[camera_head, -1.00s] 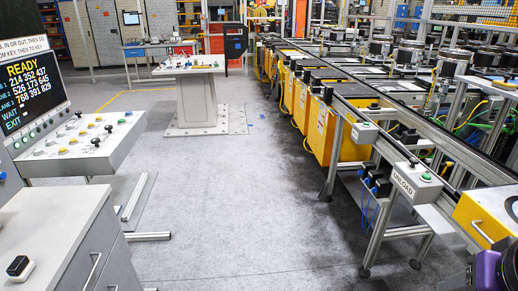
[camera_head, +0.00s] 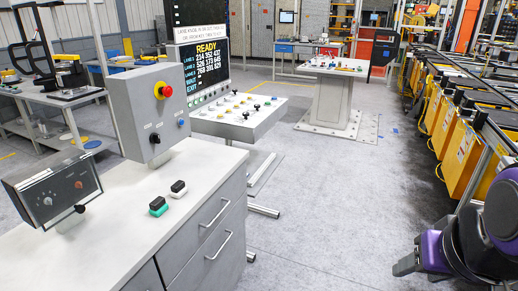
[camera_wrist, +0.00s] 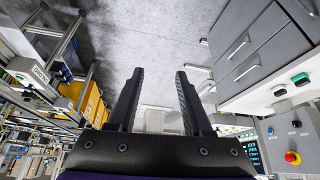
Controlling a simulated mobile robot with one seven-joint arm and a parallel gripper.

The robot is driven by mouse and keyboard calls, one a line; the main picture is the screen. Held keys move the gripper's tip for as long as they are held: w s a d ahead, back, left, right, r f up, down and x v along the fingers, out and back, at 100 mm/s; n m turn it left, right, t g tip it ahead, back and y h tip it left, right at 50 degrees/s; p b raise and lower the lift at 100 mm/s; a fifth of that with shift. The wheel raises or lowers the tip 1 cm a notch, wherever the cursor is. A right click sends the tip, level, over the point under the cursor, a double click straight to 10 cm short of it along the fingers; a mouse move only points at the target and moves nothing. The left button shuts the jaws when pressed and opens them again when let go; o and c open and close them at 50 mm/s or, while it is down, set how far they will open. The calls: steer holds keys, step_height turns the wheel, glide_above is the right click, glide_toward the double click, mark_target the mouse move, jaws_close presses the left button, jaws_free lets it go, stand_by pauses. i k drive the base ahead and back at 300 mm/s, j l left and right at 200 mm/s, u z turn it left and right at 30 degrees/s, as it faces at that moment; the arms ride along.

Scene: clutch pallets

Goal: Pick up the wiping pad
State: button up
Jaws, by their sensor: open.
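Two small black-topped blocks sit close together on the grey cabinet top (camera_head: 105,205) in the head view. One has a green base (camera_head: 158,207), the other a white base (camera_head: 178,188). I cannot tell which of them is the wiping pad. Both also show at the right of the wrist view, the green-based one (camera_wrist: 300,79) and the white-based one (camera_wrist: 279,90). My gripper (camera_wrist: 160,72) is open and empty, with bare floor between its fingers. It is well apart from both blocks. My purple and black arm is at the lower right of the head view.
A grey box with a red button (camera_head: 158,108) and a dial box (camera_head: 52,187) stand on the cabinet. A sloped control desk (camera_head: 240,118) with a screen is behind. A conveyor with yellow boxes (camera_head: 465,140) lines the right. The floor between is clear.

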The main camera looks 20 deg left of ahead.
mark_target(158, 206)
steer(key=j+u, duration=0.1)
steer(key=u, duration=1.6)
steer(key=i+l+z, duration=0.1)
steer(key=l+z, duration=0.25)
steer(key=i+l+z, duration=0.1)
steer(key=l+z, duration=0.25)
steer(key=i+l+z, duration=0.15)
steer(key=z, duration=0.25)
steer(key=j, duration=0.35)
steer(key=l, duration=0.35)
steer(key=i+j, duration=0.1)
steer(key=j, duration=0.2)
